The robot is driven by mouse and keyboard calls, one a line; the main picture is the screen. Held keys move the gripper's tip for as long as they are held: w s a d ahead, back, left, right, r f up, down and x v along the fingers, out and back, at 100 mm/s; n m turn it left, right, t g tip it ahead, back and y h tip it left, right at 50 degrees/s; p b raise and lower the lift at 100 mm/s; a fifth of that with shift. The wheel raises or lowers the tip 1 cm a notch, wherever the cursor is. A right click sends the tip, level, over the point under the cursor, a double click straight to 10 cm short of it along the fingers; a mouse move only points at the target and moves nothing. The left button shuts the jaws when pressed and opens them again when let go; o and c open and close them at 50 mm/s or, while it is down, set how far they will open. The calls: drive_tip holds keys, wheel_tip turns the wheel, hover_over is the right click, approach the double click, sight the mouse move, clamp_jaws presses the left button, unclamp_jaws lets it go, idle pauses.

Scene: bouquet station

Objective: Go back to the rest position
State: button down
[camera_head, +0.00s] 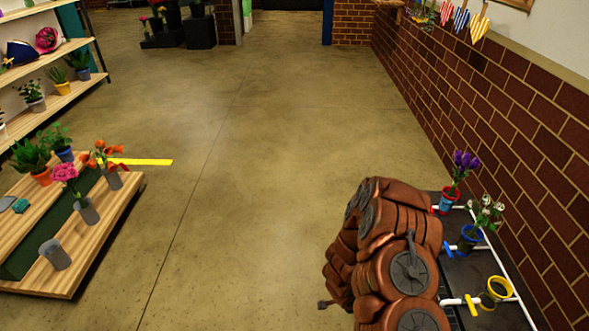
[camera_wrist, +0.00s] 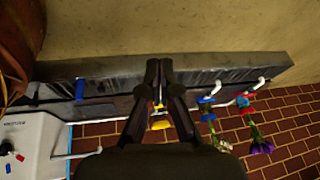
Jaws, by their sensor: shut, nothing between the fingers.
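My gripper (camera_wrist: 159,68) is shut with its fingertips together and nothing between them. In the wrist view it hangs over the dark bench (camera_wrist: 235,68) along the brick wall. In the head view my copper-coloured arm hides part of that bench, and the gripper itself does not show.
A wooden stepped stand (camera_head: 105,235) with potted flowers is at the left. The concrete floor (camera_head: 250,130) between is clear.

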drive_tip(key=w+a+r+n+t+y+p, duration=0.1)
drive_tip(key=w+a+r+n+y+p, duration=0.15)
drive_tip(key=a+r, duration=0.6)
drive_tip(key=w+a+r+n+y+p, duration=0.25)
drive_tip(key=w+a+r, duration=0.2)
drive_tip(key=r, duration=0.65)
drive_tip(key=s+a+r+n+y+p, duration=0.2)
drive_tip(key=a+r+p, duration=0.1)
drive_tip(key=r, duration=0.7)
drive_tip(key=s+a+r+n+y+p, duration=0.2)
drive_tip(key=s+a+r+p, duration=0.1)
drive_tip(key=r, duration=0.7)
drive_tip(key=s+d+r+n+g+p, duration=0.1)
drive_tip(key=s+d+r+n+p, duration=0.15)
drive_tip(key=s+r, duration=0.5)
drive_tip(key=s+d+r+n+g+p, duration=0.1)
drive_tip(key=s+r+n+g+p, duration=0.2)
drive_tip(key=r, duration=0.7)
drive_tip(key=s+d+r+n+h+p, duration=0.1)
drive_tip(key=s+d+r+p, duration=0.3)
drive_tip(key=s, duration=0.5)
drive_tip(key=s+d+r+n+g+h+p, duration=0.1)
drive_tip(key=s+d+r+h+p, duration=0.2)
drive_tip(key=s+d+r, duration=0.5)
wheel_tip(320, 180, up, 2)
drive_tip(key=shift+s+d+r+h+p, duration=0.1)
drive_tip(key=shift+s+d+h+p, duration=0.25)
drive_tip(key=shift+s+p, duration=0.6)
